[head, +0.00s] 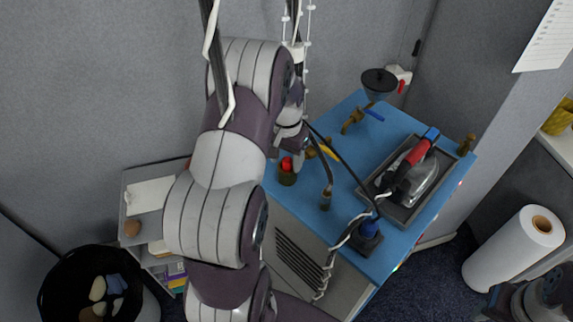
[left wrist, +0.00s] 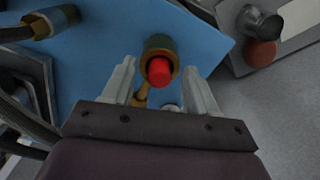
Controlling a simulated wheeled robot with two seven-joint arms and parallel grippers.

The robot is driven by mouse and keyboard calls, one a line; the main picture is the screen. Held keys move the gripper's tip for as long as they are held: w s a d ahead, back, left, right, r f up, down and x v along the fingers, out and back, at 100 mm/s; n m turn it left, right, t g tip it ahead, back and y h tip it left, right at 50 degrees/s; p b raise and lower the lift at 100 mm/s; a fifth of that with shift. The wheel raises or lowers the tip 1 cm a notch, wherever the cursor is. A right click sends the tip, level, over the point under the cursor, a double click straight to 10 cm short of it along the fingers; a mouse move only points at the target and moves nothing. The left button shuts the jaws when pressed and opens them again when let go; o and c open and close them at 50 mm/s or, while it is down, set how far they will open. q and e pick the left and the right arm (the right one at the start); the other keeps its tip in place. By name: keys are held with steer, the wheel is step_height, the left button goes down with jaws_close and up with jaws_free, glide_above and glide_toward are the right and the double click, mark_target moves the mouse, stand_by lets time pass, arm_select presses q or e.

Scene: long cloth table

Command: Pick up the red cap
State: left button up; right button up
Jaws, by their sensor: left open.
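The red cap (head: 286,163) sits on top of a dark olive-brown round holder (head: 287,178) near the left edge of the blue tabletop. In the left wrist view the red cap (left wrist: 159,71) lies between the fingertips, inside the holder's rim (left wrist: 160,43). My left gripper (head: 299,157) is just above and right of the cap in the head view. It also shows in the left wrist view (left wrist: 160,72), with its two fingers apart and nothing gripped. I cannot tell the exact height between fingertips and cap. My right gripper does not show.
A black bin (head: 72,262) is at lower left.

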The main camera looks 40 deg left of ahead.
arm_select(q)
steer(key=shift+w+a+f, duration=0.1)
steer(key=shift+w, duration=0.2)
jaws_close()
steer(key=shift+s, duration=0.1)
